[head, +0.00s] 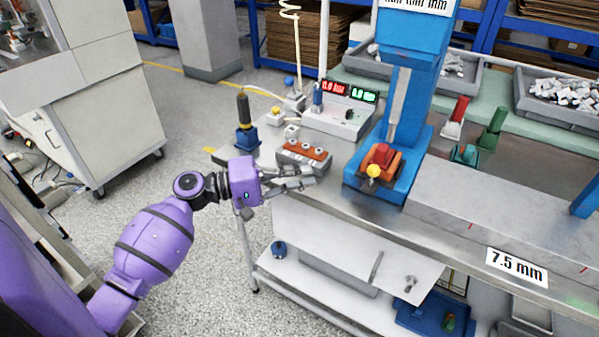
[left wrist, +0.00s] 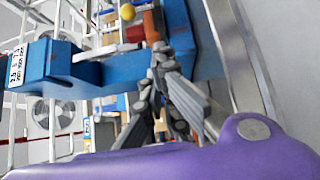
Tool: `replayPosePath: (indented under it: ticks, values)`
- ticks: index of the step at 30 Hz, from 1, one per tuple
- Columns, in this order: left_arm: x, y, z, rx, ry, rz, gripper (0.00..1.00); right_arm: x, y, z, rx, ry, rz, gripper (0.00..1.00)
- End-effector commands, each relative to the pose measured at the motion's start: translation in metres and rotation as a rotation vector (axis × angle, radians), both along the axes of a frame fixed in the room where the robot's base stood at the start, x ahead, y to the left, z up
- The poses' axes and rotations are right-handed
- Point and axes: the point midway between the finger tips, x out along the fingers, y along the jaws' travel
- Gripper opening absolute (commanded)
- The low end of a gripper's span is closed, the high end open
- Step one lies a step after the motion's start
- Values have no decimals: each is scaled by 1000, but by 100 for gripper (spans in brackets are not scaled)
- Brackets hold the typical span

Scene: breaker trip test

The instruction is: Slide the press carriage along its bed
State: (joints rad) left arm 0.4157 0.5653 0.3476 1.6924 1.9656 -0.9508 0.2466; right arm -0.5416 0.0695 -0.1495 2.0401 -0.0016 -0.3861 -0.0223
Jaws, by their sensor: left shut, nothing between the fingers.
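The press carriage (head: 383,158) is an orange block with a red piece on top and a yellow ball knob (head: 374,171) at its front. It sits on the blue bed (head: 398,190) below the tall blue press column (head: 409,45). My left gripper (head: 310,177) is shut and empty, left of the carriage and apart from it, over the bench's front edge. In the left wrist view, the shut fingers (left wrist: 158,72) point toward blue and orange parts, with the yellow knob (left wrist: 127,12) near the top. My right gripper is out of view.
A grey and orange block with several round tops (head: 304,157) lies just behind my left gripper. A panel with red and green displays (head: 340,108) stands behind it. A long grey beam (head: 480,210) runs right of the press. The bench's lower shelf (head: 340,297) holds loose parts.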

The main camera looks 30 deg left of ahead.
Motion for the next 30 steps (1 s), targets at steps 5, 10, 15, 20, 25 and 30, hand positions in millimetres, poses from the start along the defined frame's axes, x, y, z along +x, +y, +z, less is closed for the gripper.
replayPosePath:
  ticks: [5, 10, 15, 20, 25, 30]
  values:
    - [28, -31, 5, -1, -5, -2, 0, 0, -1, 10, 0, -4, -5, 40]
    - [41, -57, 4, -1, -1, -1, 0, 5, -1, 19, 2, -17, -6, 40]
    - [40, -77, 3, 1, -2, -1, 0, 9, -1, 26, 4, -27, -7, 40]
    - [40, -84, 1, 1, -1, 1, 0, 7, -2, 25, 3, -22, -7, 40]
    - [39, -85, 0, 1, 0, 1, 0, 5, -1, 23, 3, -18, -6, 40]
    - [39, -85, 0, 1, 0, 0, 0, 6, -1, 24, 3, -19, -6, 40]
